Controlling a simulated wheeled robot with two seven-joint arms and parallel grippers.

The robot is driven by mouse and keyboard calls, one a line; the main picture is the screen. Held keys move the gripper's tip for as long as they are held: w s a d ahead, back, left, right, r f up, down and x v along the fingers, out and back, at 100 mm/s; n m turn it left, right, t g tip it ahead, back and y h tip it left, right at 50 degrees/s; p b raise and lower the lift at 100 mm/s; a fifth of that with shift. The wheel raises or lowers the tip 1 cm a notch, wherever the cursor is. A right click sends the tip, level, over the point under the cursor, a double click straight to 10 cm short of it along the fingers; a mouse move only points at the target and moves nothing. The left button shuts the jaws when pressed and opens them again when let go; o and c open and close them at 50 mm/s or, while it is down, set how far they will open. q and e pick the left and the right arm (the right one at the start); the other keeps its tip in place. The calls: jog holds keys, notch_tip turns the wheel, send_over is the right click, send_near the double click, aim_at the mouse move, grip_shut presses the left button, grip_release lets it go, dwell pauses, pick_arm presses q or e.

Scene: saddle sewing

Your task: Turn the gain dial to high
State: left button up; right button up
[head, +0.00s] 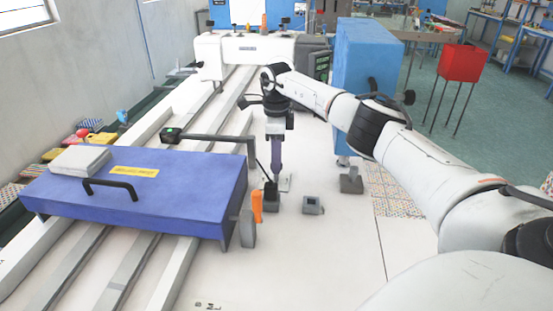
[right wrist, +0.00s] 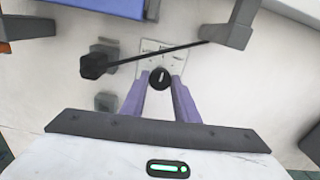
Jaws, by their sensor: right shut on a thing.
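The gain dial (right wrist: 160,78) is a round black knob with a white pointer mark. In the right wrist view the mark points nearly straight up, towards a pale label plate (right wrist: 152,47) whose print is too small to read. My right gripper (right wrist: 160,88) has its two purple fingers closed on either side of the knob. In the head view my right gripper (head: 272,180) points straight down, its tips at a small dark box on the white surface. The fingers mostly hide the dial there. My left gripper is in neither view.
A thin black rod with a dark knob end (right wrist: 93,66) crosses close above the dial. A small grey box (head: 313,205) stands right; white surface is clear in front.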

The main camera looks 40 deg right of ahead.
jog(key=m, duration=0.5)
jog(key=shift+r+m, duration=0.1)
jog(key=shift+m, duration=0.2)
jog(key=m, duration=0.5)
jog(key=shift+w+m, duration=0.1)
jog(key=shift+m, duration=0.3)
jog(key=o, duration=1.1)
jog(key=shift+c, duration=0.2)
notch_tip(320, 180, up, 10)
jog(key=shift+r+b, duration=0.15)
jog(key=shift+b, duration=0.3)
